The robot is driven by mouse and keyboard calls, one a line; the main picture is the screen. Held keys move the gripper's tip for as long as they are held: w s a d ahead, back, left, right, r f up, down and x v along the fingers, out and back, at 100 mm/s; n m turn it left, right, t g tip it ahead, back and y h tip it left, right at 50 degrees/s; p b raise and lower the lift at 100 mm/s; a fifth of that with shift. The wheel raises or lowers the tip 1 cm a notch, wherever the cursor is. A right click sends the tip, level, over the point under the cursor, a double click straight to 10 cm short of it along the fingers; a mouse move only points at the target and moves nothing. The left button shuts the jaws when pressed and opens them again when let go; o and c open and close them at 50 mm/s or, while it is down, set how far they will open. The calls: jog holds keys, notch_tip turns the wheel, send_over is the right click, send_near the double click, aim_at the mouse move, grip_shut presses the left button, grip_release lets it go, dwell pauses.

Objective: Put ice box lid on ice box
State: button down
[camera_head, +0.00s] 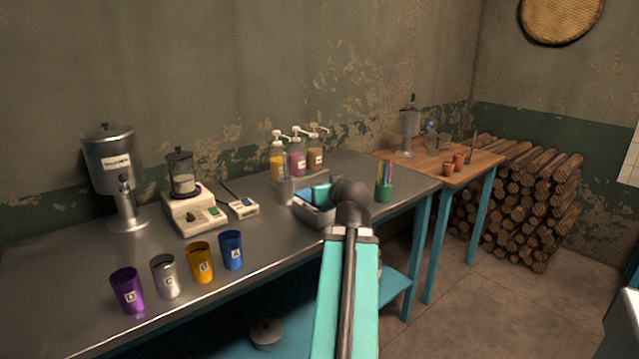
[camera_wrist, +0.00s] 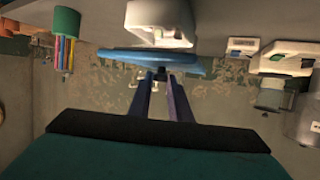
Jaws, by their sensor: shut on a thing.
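My gripper (camera_wrist: 162,78) is shut on the blue ice box lid (camera_wrist: 190,63), whose wide flat shape shows at the fingertips in the wrist view, with a dark part between the tips. In the head view a small blue-grey box, apparently the ice box (camera_head: 312,215), sits on the metal table, partly hidden by my arm. My fingers are hidden there, so the lid cannot be told clearly from the box. A pale box (camera_wrist: 160,18) lies beyond the lid in the wrist view; I cannot tell whether it is the ice box or whether the lid touches it.
Pump bottles (camera_head: 297,160) stand behind the box. Several coloured cups (camera_head: 200,262) line the table's front edge. Bare metal tabletop (camera_head: 60,265) is at left.

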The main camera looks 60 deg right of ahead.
jog(key=shift+w+d+r+p, duration=0.1)
jog(key=shift+w+d+p, duration=0.55)
jog(key=shift+p, duration=1.05)
jog(key=shift+w+p, duration=0.15)
jog(key=shift+p, duration=0.55)
jog(key=p, duration=0.3)
jog(key=shift+w+d+p, duration=0.3)
jog(key=shift+w+d, duration=0.05)
jog(key=p, duration=0.4)
jog(key=shift+w+d+p, duration=0.3)
jog(key=shift+d+p, duration=0.05)
jog(key=shift+p, duration=0.05)
jog(key=p, duration=0.4)
jog(key=shift+d, duration=0.15)
jog(key=shift+r+p+x, duration=0.15)
jog(key=shift+p+x, duration=0.15)
jog(key=shift+x, duration=0.85)
jog(key=shift+r+p+x, duration=0.15)
jog(key=shift+p+x, duration=0.15)
jog(key=shift+x, duration=0.9)
jog(key=shift+w+d, duration=0.1)
